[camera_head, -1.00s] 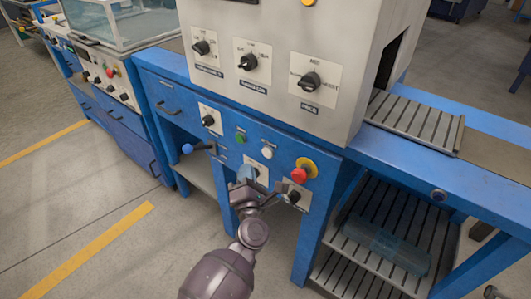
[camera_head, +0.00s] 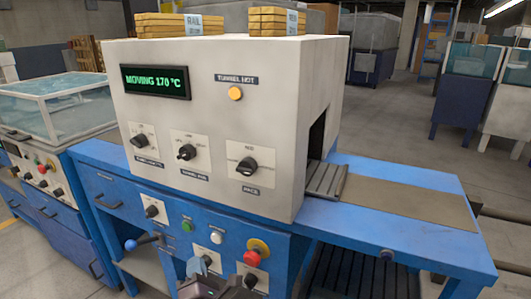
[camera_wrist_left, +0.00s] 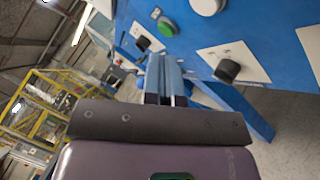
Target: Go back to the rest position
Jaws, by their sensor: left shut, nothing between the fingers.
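My left gripper (camera_head: 196,268) is at the bottom middle of the head view, in front of the lower control panel of the blue machine (camera_head: 115,190). In the left wrist view its two blue-grey fingers (camera_wrist_left: 165,75) are together with nothing between them. Near it are a green button (camera_head: 187,226), a white button (camera_head: 216,237), a red knob on a yellow ring (camera_head: 252,257) and black rotary knobs. The wrist view shows the green button (camera_wrist_left: 166,27) and a black knob (camera_wrist_left: 228,70) close by; the fingers appear apart from both. My right gripper is not in view.
The grey tunnel housing (camera_head: 290,80) has a lit display (camera_head: 155,82) reading "MOVING 170 °C" and an amber lamp (camera_head: 236,93). A blue-handled lever (camera_head: 131,244) sticks out at the left. A clear-lidded tank (camera_head: 60,105) stands at left. Yellow stacks (camera_head: 279,20) lie on top.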

